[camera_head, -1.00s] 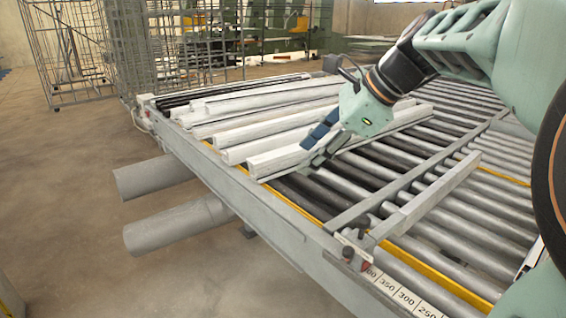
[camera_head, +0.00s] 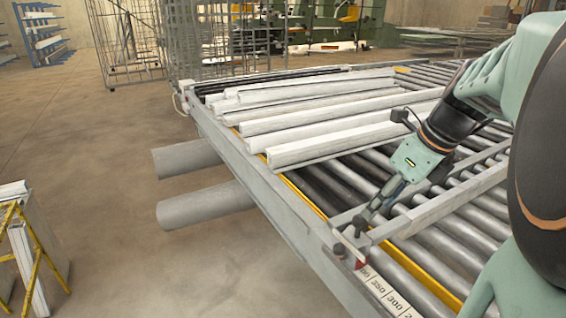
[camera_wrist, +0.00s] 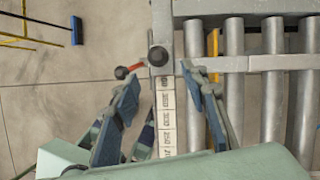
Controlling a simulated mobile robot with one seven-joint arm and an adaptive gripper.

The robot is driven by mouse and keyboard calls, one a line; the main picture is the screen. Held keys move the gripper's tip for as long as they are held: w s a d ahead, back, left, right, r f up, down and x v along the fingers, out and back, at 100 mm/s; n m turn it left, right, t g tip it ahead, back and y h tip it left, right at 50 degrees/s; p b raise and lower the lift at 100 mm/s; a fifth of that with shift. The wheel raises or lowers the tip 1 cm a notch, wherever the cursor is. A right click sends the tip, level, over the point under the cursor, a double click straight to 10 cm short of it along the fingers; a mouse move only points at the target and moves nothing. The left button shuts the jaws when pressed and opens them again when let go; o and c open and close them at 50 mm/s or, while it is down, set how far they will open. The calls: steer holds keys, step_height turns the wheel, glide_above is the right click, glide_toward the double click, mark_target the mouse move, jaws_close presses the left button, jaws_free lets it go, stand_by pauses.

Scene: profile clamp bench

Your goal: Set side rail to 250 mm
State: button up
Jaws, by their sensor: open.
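The side rail (camera_head: 440,205) is a grey bar lying across the rollers. Its clamp end sits on the frame edge beside the scale (camera_head: 385,294), just beyond the 350 mark, by a label that is partly hidden. The wrist view shows the rail (camera_wrist: 255,64), a dark round knob (camera_wrist: 158,56), a red lever (camera_wrist: 136,68) with a black ball end, and the white scale strip (camera_wrist: 167,122). My gripper (camera_head: 368,214) is open just above the clamp end. In the wrist view its fingers stand apart on either side of the knob and scale, holding nothing.
Several pale profiles (camera_head: 340,138) lie on the rollers behind my gripper. Two grey cylinders (camera_head: 188,157) jut out from the frame's left side. A yellow stand (camera_head: 30,250) is at lower left. The floor between is clear.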

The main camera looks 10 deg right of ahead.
mark_target(359, 228)
steer(key=x, duration=1)
steer(key=shift+a+f, duration=0.1)
steer(key=shift+f, duration=0.15)
jaws_close()
